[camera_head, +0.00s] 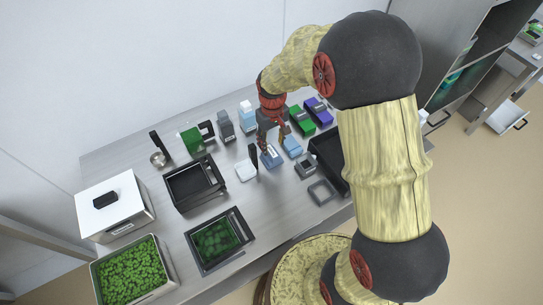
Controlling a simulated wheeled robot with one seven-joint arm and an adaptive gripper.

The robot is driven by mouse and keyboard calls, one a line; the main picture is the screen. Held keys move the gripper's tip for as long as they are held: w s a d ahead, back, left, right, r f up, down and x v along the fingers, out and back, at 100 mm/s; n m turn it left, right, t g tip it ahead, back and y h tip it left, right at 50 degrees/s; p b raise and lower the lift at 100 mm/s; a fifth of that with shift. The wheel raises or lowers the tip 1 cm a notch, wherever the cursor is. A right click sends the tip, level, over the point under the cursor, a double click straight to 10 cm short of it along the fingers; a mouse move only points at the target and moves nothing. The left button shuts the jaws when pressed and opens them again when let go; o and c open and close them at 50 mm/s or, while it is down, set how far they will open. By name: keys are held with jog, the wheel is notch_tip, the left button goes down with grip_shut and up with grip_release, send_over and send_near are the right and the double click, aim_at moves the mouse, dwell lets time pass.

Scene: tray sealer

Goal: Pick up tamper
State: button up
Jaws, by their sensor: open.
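What looks like the tamper is a pale square plate (244,171) with an upright black handle (254,157) at its right edge. It sits on the steel table, right of the black tray. My gripper (273,147) points down from the arm, just right of and above the handle. Whether a finger touches the block or the handle is too small to tell.
An empty black tray (172,188) and a black tray with greens (192,247) stand left on the table (130,154). Blue, green and purple boxes (320,112) line the back. A black bin (320,148) is partly behind my arm. A white lidded box (112,212) stands far left.

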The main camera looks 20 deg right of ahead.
aim_at(271, 151)
notch_tip(271, 151, down, 7)
jog(key=b, duration=0.3)
jog(key=shift+w+a+r, duration=0.1)
jog(key=shift+w, duration=0.05)
jog(key=shift+c, duration=0.7)
grip_shut()
